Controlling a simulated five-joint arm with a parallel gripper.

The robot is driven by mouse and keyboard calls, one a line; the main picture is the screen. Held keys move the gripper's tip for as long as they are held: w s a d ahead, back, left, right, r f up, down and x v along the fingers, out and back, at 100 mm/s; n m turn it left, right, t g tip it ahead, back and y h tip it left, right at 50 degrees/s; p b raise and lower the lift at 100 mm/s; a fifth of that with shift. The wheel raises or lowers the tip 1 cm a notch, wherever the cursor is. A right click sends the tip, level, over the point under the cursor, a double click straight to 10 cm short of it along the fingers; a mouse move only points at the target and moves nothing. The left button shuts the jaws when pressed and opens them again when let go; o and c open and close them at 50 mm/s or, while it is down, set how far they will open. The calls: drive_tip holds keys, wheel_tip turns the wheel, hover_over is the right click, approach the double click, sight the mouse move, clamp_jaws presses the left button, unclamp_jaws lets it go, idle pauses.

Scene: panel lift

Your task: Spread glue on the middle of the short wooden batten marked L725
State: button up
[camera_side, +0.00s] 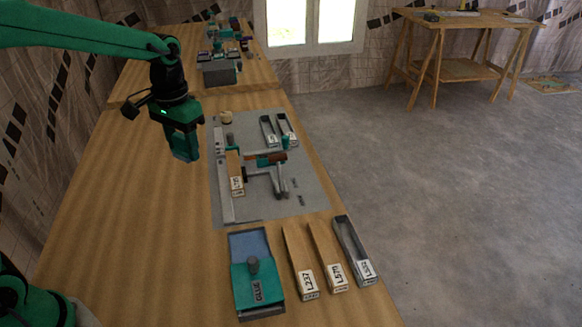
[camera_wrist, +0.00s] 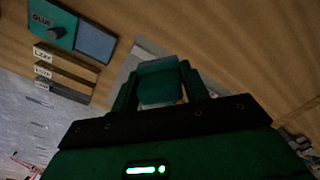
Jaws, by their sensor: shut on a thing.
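My gripper (camera_side: 184,146) hangs over the table to the left of the grey mat, well above the wood. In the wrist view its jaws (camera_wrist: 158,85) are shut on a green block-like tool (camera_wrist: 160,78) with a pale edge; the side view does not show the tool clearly. A short wooden batten (camera_side: 234,165) lies on the mat's left part against a light metal strip; its label is too small to read surely. The glue box (camera_side: 258,290) stands at the table's front, with a green part marked GLUE, a grey knob and an open blue tray (camera_side: 249,244).
Wooden battens marked L237 (camera_side: 298,254) and L579 (camera_side: 325,250) and a grey channel piece (camera_side: 350,242) lie right of the glue box. A clamp-like tool (camera_side: 275,175) and two grey channel pieces (camera_side: 268,130) occupy the mat (camera_side: 300,205). Table left of the mat is clear.

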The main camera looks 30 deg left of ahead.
drive_tip(key=shift+w, duration=0.15)
drive_tip(key=w+a+f, duration=0.2)
drive_tip(key=w+f, duration=0.1)
drive_tip(key=w, duration=0.6)
drive_tip(key=w+a+f, duration=0.3)
drive_tip(key=w+f, duration=0.1)
drive_tip(key=w, duration=0.6)
drive_tip(key=shift+f, duration=0.25)
